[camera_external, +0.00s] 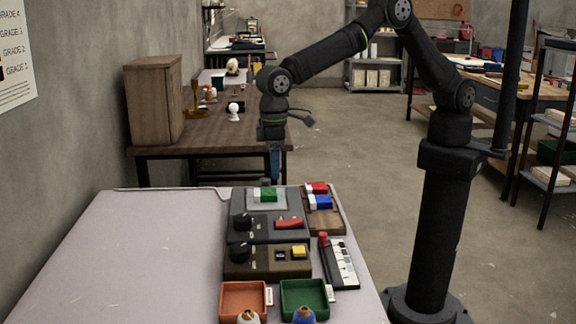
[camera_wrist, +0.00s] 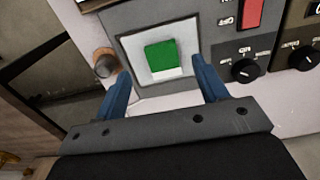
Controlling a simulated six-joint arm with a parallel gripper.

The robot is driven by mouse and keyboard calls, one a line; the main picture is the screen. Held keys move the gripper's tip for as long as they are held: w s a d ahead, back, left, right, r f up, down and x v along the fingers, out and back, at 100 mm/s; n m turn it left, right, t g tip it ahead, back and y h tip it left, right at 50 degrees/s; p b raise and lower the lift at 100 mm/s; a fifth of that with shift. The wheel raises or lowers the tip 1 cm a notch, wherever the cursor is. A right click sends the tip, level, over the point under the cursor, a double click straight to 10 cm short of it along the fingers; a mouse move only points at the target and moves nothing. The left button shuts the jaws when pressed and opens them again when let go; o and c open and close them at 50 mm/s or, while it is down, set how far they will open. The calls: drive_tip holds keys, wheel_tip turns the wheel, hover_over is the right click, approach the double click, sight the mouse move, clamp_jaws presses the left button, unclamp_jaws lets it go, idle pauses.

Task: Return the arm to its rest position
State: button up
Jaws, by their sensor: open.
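My gripper (camera_external: 273,163) hangs over the far edge of the table, pointing down, just behind the grey panel. In the wrist view my gripper (camera_wrist: 160,90) is open, with its two blue fingers apart and nothing held between them. A green and white block (camera_wrist: 161,58) lies on the pale square plate of the grey panel (camera_wrist: 205,15), ahead of the fingers. The same green block (camera_external: 267,195) shows in the external view. My arm is bent, with its elbow raised above the right side of the table.
A wooden tray (camera_external: 336,222) with red, blue and white blocks stands right of the panel. A brown panel (camera_external: 265,270), a small keyboard (camera_external: 345,268), an orange bin (camera_external: 229,305) and a green bin (camera_external: 320,300) are nearer. The table's left side (camera_external: 130,265) is clear.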

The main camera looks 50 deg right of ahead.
sight(274, 192)
wheel_tip(274, 192, up, 6)
wheel_tip(274, 192, down, 12)
drive_tip(key=shift+f, duration=0.2)
drive_tip(key=shift+a+r, duration=0.1)
drive_tip(key=shift+r, duration=0.2)
wheel_tip(274, 192, up, 4)
drive_tip(key=shift+f, duration=0.2)
drive_tip(key=w+d+r, duration=0.7)
drive_tip(key=d, duration=0.3)
drive_tip(key=s+d+f, duration=0.1)
drive_tip(key=s+f, duration=0.2)
drive_tip(key=s, duration=1.2)
drive_tip(key=s+a+f, duration=0.4)
drive_tip(key=s, duration=0.1)
drive_tip(key=s+a+f, duration=0.1)
drive_tip(key=s+a, duration=0.1)
drive_tip(key=shift+s+f, duration=0.2)
drive_tip(key=shift+f, duration=0.2)
drive_tip(key=f, duration=0.1)
drive_tip(key=s+a+f, duration=0.1)
drive_tip(key=f, duration=0.1)
drive_tip(key=shift+s, duration=0.1)
drive_tip(key=shift+f, duration=0.6)
